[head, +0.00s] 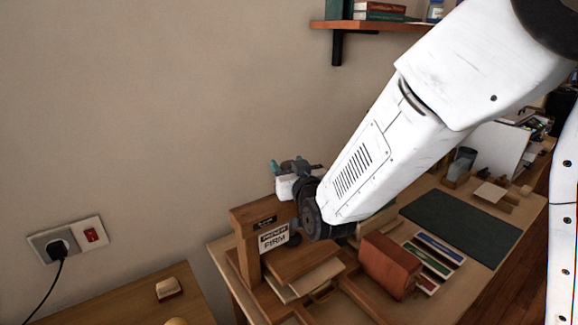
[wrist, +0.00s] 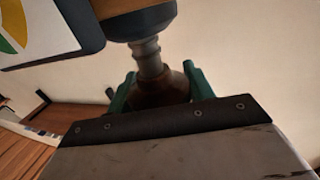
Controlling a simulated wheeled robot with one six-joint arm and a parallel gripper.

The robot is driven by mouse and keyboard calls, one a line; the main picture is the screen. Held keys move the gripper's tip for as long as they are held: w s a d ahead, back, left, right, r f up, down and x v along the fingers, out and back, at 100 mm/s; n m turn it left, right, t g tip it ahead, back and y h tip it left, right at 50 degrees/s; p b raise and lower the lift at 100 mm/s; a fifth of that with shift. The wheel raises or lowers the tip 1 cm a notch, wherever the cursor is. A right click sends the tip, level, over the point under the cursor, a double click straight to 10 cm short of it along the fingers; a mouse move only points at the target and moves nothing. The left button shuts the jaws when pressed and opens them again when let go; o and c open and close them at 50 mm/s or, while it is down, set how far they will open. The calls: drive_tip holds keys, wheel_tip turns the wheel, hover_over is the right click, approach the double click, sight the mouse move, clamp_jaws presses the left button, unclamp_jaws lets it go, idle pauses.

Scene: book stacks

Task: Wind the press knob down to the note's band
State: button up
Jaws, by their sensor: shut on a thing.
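The wooden press (head: 247,225) stands at the near left of the bench. A white note (head: 273,239) on it reads "FIRM"; its smaller line is hard to read. My gripper (head: 287,167) is above the press, with teal fingertips showing. In the wrist view, my gripper (wrist: 160,88) is shut around the brown rounded knob (wrist: 160,96), a finger on each side. A ridged grey screw (wrist: 149,58) joins the knob to a dark collar. A gauge face (wrist: 45,28) with green, yellow and orange parts shows partly at top left; no pointer is visible. My arm hides the press's right side.
Flat boards (head: 305,260) lie in the press. A red-brown block (head: 390,266) and several coloured books (head: 433,253) are to the right. A dark green mat (head: 460,229) lies beyond. A wall shelf (head: 370,26) hangs above. A socket (head: 65,240) is on the left wall.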

drive_tip(key=shift+r+m+h, duration=0.1)
drive_tip(key=shift+m+h, duration=0.2)
drive_tip(key=shift+h, duration=0.1)
drive_tip(key=o, duration=1)
drive_tip(key=shift+d, duration=0.1)
drive_tip(key=v, duration=0.7)
drive_tip(key=shift+s, duration=0.4)
